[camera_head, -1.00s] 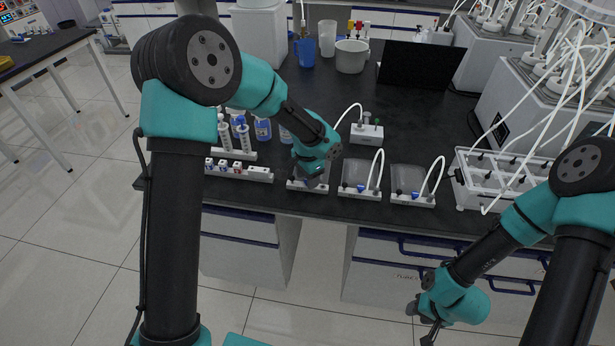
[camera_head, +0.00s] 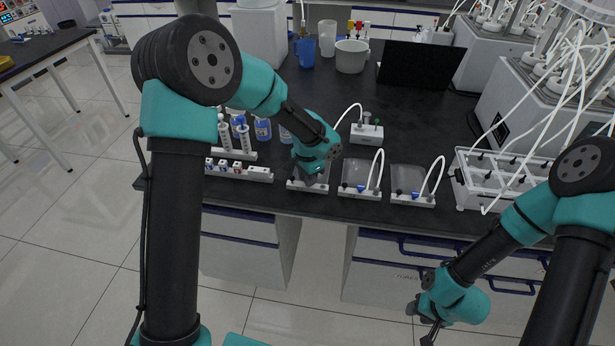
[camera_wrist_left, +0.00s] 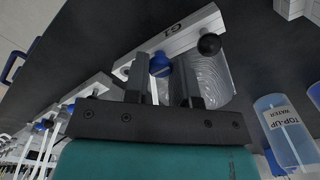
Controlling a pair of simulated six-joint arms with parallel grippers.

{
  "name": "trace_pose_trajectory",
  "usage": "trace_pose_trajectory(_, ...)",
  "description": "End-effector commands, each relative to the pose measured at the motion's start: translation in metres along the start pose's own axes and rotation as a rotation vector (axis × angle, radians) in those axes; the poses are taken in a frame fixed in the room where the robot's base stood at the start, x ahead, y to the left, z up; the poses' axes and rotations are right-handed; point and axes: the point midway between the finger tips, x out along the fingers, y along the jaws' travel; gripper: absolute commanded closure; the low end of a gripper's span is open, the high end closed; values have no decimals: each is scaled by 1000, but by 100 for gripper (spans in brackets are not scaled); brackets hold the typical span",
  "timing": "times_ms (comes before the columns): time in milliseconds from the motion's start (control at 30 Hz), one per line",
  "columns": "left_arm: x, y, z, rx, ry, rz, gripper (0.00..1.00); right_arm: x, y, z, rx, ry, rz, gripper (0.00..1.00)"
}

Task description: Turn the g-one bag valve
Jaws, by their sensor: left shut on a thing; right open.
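The G1 gas bag (camera_wrist_left: 212,75) is a clear, wrinkled bag on a white holder (camera_wrist_left: 180,38) marked "G1" in the left wrist view. The holder has a blue valve (camera_wrist_left: 160,64) and a black round knob (camera_wrist_left: 209,44). My left gripper (camera_wrist_left: 162,78) is shut on the blue valve, a finger on either side. In the head view my left gripper (camera_head: 313,176) is over the leftmost bag holder (camera_head: 306,187) at the bench's front edge and hides most of it. My right gripper (camera_head: 421,322) is open and empty, low in front of the bench.
Two more bags, a middle one (camera_head: 357,174) and a right one (camera_head: 408,180), stand to the right with white tubes. A white rack of small bottles (camera_head: 240,173) is to the left. A white frame (camera_head: 500,178) stands right. Blue-labelled bottles are behind my left gripper.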

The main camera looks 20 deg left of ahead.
Motion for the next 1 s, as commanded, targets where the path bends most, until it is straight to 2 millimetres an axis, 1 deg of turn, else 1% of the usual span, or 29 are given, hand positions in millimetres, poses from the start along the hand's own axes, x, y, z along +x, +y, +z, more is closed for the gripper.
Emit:
trace_pose_trajectory(267, 0, 0, 0, -81, 0, -1, 99, 0, 0, 0, 0, 0, 0, 57)
trace_pose_trajectory(467, 0, 0, 0, -209, 0, -1, 99, 0, 0, 0, 0, 0, 0, 57)
trace_pose_trajectory(1000, 0, 0, 0, -707, 0, -1, 99, 0, 0, 0, 0, 0, 0, 57)
